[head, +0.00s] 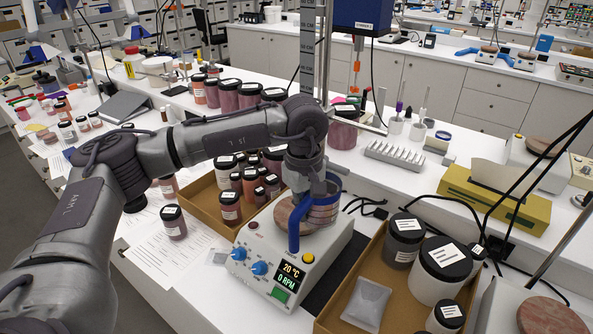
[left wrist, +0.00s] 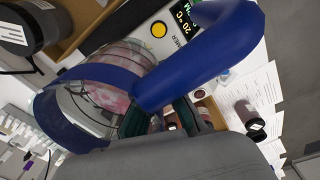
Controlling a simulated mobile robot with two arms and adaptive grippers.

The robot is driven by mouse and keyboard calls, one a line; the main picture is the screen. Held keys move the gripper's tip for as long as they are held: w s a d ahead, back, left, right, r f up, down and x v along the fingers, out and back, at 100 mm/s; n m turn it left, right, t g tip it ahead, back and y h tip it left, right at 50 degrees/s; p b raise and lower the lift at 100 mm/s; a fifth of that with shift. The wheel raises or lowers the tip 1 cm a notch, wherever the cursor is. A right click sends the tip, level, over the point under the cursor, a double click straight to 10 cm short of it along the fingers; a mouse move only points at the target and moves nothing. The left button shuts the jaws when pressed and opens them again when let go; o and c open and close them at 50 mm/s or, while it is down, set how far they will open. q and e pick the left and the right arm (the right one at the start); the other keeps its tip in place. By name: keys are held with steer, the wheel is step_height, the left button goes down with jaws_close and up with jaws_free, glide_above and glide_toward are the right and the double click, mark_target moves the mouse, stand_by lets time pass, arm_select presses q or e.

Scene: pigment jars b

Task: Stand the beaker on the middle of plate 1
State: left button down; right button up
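The clear glass beaker (head: 322,214) has a blue collar and a blue handle (head: 293,232). It looks roughly upright over the right part of a pinkish round plate top (head: 284,214) on a white stirrer with a lit display. I cannot tell whether its base touches the top, and no plate number is readable. My left gripper (head: 308,182) is at the beaker's handle, mostly hidden behind the wrist in the head view. In the left wrist view its dark fingers (left wrist: 160,120) close about the blue handle, beside the beaker (left wrist: 95,88). My right gripper is not in view.
A cardboard tray of jars (head: 200,203) stands left of the stirrer (head: 312,262). Another tray (head: 330,322) with large jars and a pouch stands close on its right. Black cables (head: 365,207) lie behind. Another stirrer top (head: 550,318) shows at the lower right.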

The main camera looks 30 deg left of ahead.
arm_select(q)
steer(key=w+a+r+n+p, duration=0.25)
steer(key=w+a+n, duration=0.25)
steer(key=n, duration=0.3)
steer(key=f+b, duration=0.2)
steer(key=f, duration=0.1)
steer(key=f+b, duration=0.1)
steer(key=f, duration=0.1)
steer(key=shift+s+d+f, duration=0.1)
steer(key=shift+s+d, duration=0.05)
steer(key=shift+s, duration=0.1)
steer(key=shift+f+b, duration=0.55)
steer(key=shift+f, duration=0.2)
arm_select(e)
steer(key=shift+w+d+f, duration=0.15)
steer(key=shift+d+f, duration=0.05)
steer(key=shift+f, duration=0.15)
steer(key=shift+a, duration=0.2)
arm_select(q)
steer(key=shift+f+b, duration=0.45)
steer(key=shift+f, duration=0.1)
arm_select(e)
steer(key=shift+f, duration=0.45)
